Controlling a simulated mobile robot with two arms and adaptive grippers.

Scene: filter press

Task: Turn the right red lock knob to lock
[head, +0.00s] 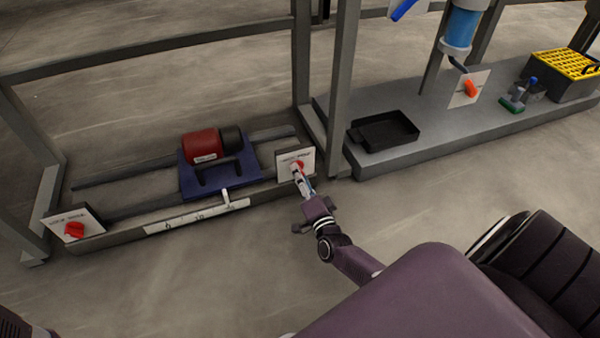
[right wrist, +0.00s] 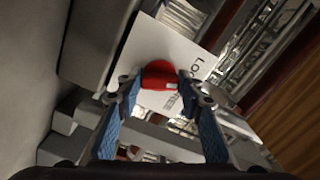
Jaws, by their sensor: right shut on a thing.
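The right red lock knob (head: 298,166) sits on a white plate (head: 283,165) at the right end of the low frame. My right gripper (head: 301,180) reaches it from the front. In the right wrist view the red knob (right wrist: 160,75) lies between the two fingertips (right wrist: 158,88), which are shut on it. The white plate (right wrist: 150,45) behind the knob carries lettering, partly hidden by the knob and fingers. The left red knob (head: 75,230) sits on its own plate at the frame's left end. My left gripper is not in view.
A red and black motor on a blue carriage (head: 219,178) stands on rails between the two knobs. A grey post (head: 343,90) rises just right of the right plate. A black tray (head: 384,131) and an orange knob (head: 471,89) are on the platform beyond.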

